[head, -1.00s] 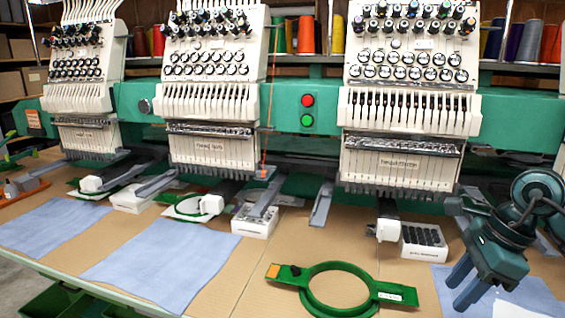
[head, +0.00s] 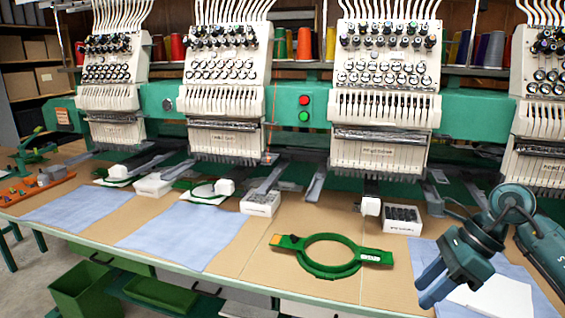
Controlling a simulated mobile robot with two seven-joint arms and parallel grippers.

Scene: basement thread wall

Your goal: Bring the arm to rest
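My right gripper (head: 428,284) is at the lower right of the head view, in the air over the table's front right part. Its two blue fingers point down and left. They stand a little apart, with nothing seen between them. The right arm (head: 545,250) comes in from the right edge. The green embroidery hoop (head: 289,242) lies flat on the table to the left of the gripper, apart from it. My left gripper is out of view.
A green embroidery machine with several white heads (head: 385,90) stands along the back of the table (head: 262,262). Blue cloths (head: 165,241) lie along the front. A white box with dark slots (head: 402,219) is behind the gripper. A green bin (head: 83,290) sits below at left.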

